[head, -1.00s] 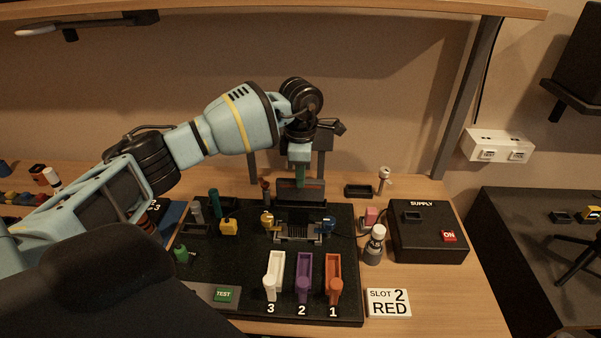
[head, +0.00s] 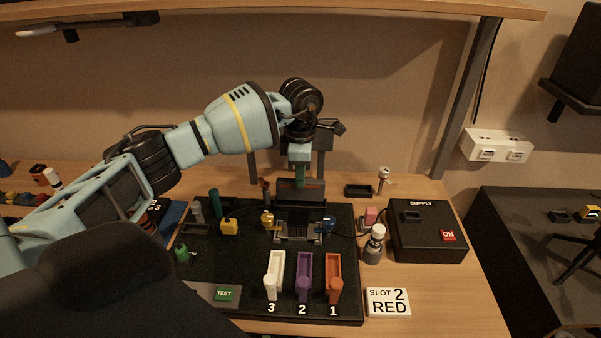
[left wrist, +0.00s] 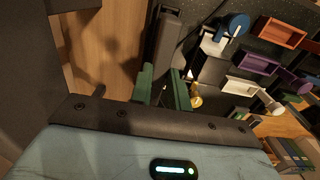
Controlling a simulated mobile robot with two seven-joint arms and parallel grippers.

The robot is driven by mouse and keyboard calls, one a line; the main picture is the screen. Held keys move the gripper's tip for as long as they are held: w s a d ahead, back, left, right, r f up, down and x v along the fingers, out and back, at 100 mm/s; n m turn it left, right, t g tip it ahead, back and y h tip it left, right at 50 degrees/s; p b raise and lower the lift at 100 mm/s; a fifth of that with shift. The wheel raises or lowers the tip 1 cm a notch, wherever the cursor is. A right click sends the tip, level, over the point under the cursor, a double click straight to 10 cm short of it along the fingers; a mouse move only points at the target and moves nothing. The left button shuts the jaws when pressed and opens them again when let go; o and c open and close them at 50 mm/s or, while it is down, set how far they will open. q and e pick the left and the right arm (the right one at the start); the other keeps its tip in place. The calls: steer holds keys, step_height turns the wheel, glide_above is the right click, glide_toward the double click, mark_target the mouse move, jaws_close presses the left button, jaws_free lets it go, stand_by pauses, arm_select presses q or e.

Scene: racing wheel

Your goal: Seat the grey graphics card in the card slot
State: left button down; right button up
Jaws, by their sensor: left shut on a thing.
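My left gripper (head: 300,176) is above the back of the black board, its green fingertips shut on the dark grey graphics card (head: 299,191). In the left wrist view the card (left wrist: 163,48) shows as a dark grey slab between the green fingers (left wrist: 163,88). The card slot (head: 297,231) is in the middle of the board, between a yellow and a blue latch. The card is behind and above the slot in the head view; I cannot tell whether its lower edge touches anything. My right gripper is out of view.
White, purple and orange holders (head: 303,275) marked 3, 2 and 1 stand at the board's front. A sign (head: 388,302) reads SLOT 2 RED. A black supply box (head: 428,235) and a white-capped bottle (head: 375,245) stand to the right.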

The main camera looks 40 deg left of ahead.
arm_select(q)
steer(key=shift+f+b, duration=0.35)
steer(key=shift+f, duration=1.05)
stand_by(0.4)
steer(key=c, duration=1.3)
jaws_free()
steer(key=shift+o, duration=0.2)
steer(key=shift+r, duration=3.9)
